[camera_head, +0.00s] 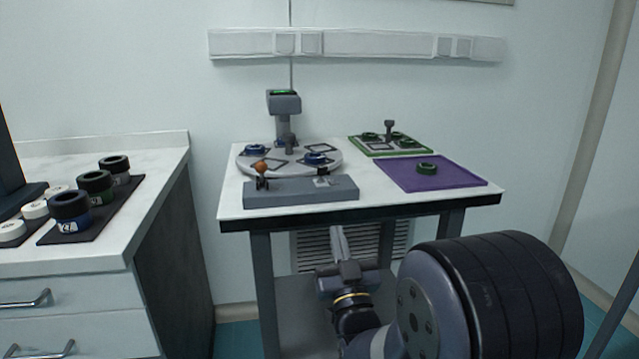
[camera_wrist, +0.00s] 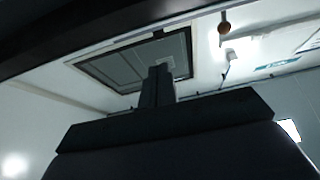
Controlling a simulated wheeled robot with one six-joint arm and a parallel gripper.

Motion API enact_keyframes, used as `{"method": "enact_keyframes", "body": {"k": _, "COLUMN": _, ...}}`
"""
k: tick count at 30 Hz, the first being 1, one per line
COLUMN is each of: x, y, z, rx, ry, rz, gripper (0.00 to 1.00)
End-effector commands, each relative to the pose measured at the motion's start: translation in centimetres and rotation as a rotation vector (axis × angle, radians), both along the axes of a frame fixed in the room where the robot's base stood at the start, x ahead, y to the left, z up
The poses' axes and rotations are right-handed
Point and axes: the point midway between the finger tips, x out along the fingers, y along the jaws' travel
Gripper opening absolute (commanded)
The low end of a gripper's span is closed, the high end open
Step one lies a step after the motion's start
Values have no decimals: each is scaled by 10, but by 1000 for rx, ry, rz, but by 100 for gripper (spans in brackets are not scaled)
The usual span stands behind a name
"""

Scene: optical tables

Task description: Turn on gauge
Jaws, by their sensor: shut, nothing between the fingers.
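The likely gauge (camera_head: 284,103) is a grey head with a small green display on an upright post, at the back of the round plate on the white table. The gauge cannot be made out there.
The white table (camera_head: 230,205) also bears a round grey plate (camera_head: 247,168) with blue-ringed parts, a green-edged tray (camera_head: 415,151) and a purple mat (camera_head: 455,177) with a green ring (camera_head: 427,168). A counter (camera_head: 120,235) with dark jars stands left. A dark-framed panel (camera_wrist: 120,68) shows overhead.

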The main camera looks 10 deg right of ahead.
Motion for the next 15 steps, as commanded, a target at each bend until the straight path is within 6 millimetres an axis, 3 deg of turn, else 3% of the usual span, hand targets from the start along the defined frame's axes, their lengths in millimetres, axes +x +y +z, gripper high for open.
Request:
{"method": "enact_keyframes", "body": {"k": 8, "x": 8, "y": 0, "z": 4, "rx": 0, "ry": 0, "rz": 0, "gripper": 0}}
{"method": "enact_keyframes", "body": {"k": 15, "x": 43, "y": 0, "z": 25, "rx": 0, "ry": -2, "rz": 0, "gripper": 0}}
